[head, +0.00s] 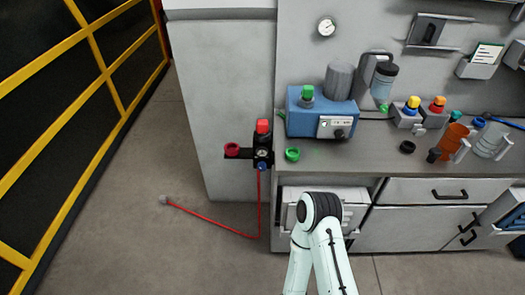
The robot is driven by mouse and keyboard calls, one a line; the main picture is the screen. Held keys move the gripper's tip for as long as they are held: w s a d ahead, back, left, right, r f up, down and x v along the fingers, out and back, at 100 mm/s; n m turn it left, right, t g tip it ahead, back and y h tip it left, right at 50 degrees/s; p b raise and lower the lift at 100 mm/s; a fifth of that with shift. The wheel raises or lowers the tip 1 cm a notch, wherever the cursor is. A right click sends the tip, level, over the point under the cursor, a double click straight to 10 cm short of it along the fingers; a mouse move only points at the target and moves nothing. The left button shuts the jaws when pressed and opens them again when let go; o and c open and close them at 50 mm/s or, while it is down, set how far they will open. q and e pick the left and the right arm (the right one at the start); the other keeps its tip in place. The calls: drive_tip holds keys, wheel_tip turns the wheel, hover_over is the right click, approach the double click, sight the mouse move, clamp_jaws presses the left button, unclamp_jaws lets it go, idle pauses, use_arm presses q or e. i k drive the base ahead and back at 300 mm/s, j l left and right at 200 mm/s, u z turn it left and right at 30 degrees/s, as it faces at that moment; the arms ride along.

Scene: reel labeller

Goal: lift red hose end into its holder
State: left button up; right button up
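The red hose (211,222) hangs from the black regulator unit (263,150) beside the bench, reaches the floor and runs left along it. Its grey hose end (164,200) lies on the floor, apart from everything else. A red ring holder (232,149) sticks out to the left of the regulator on a black bracket and looks empty. One of my white arms shows at the bottom centre, in front of the bench. Neither gripper shows, so I cannot see their state.
A green ring (292,154) sits at the bench's left edge. The bench (370,155) holds a blue machine (322,115), bottles and cups. A yellow-framed dark barrier (75,100) stands on the left. The floor (130,245) around the hose end is clear.

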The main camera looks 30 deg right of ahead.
sight(261, 125)
drive_tip(key=i+z, duration=0.1)
drive_tip(key=z, duration=0.35)
drive_tip(key=i+j+z, duration=0.1)
drive_tip(key=z, duration=0.3)
drive_tip(key=i+z, duration=0.1)
drive_tip(key=z, duration=0.35)
drive_tip(key=j+z, duration=0.2)
drive_tip(key=z, duration=0.2)
drive_tip(key=i+j+z, duration=0.2)
drive_tip(key=j, duration=0.15)
drive_tip(key=j+z, duration=0.15)
drive_tip(key=j, duration=0.15)
drive_tip(key=i+j+z, duration=0.2)
drive_tip(key=j, duration=0.15)
drive_tip(key=k, duration=0.05)
